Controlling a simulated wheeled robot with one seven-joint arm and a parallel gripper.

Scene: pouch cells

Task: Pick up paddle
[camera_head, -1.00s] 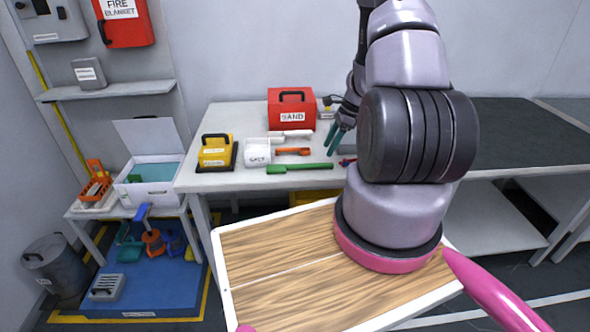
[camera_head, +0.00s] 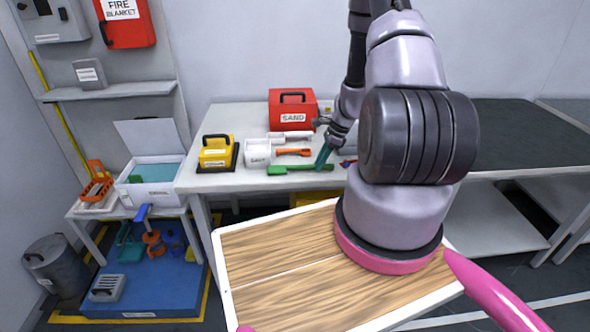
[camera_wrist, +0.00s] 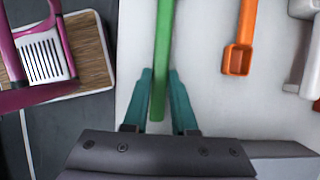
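The green paddle (camera_head: 290,169) lies flat on the white table, its wide end to the left in the head view. Its handle (camera_wrist: 163,45) runs up the middle of the wrist view. My gripper (camera_head: 323,158) has teal fingers pointing down at the right end of the handle. In the wrist view my gripper (camera_wrist: 162,85) is open, one finger on each side of the handle, with slight gaps showing. The paddle's wide end is out of the wrist view. I cannot tell how far the fingertips are above the table.
An orange scoop (camera_head: 293,152), also in the wrist view (camera_wrist: 240,45), lies beside the paddle. A white tub (camera_head: 257,153), a yellow box (camera_head: 216,152) and a red sand box (camera_head: 291,108) stand nearby. A wood-topped tray (camera_head: 270,245) is in front of the table.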

